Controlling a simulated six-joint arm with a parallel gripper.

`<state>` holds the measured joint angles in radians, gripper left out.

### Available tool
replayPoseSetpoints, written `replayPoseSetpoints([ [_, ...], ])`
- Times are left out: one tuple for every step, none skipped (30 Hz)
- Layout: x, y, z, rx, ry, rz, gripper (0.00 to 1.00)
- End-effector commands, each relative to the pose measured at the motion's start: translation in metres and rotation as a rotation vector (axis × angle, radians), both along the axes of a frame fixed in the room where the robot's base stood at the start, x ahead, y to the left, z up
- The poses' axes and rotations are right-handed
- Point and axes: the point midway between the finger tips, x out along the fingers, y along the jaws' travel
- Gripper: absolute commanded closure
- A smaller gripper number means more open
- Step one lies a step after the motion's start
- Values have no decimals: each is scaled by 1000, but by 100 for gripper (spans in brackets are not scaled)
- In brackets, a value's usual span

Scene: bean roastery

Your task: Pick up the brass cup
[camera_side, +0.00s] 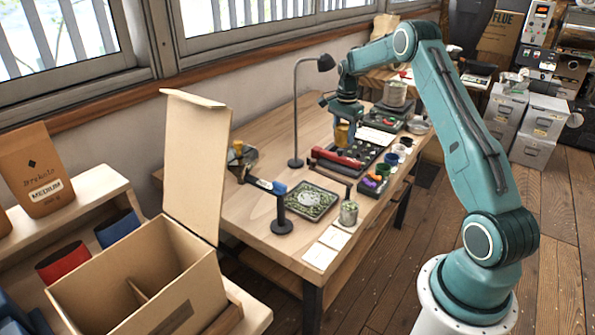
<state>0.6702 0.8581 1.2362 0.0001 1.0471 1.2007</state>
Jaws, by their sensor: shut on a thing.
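The brass cup (342,134) is a small yellow-gold cup in the side view. It is at the lower end of my gripper (345,121), which is shut on it. The gripper points down over the wooden table (262,205), near the red bar and the dark tray. The fingertips are small here and partly merge with the cup. I cannot tell whether the cup's underside is clear of what is below it.
A red bar (337,158) lies just below the cup, by a dark compartment tray (362,150). Several small coloured cups line the table's right edge. A black lamp (296,110) stands left of the gripper. An open cardboard box (150,285) is at front left.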

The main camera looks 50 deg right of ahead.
Motion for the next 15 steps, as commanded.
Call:
replayPoseSetpoints([
  [1,0,9,-2,-4,0,77],
  [0,0,13,-2,-3,0,77],
  [0,0,18,-2,-2,0,77],
  [0,0,22,-2,-3,0,77],
  [0,0,25,-2,-3,0,77],
  [0,0,28,-2,-2,0,77],
  [0,0,30,0,-1,0,77],
  [0,0,32,0,-1,0,77],
  [0,0,34,0,-1,0,77],
  [0,0,35,0,-1,0,77],
  [0,0,36,0,-1,0,77],
  [0,0,36,0,-1,0,77],
  [0,0,37,0,-1,0,77],
  [0,0,37,0,-1,0,77],
  [0,0,37,0,-1,0,77],
])
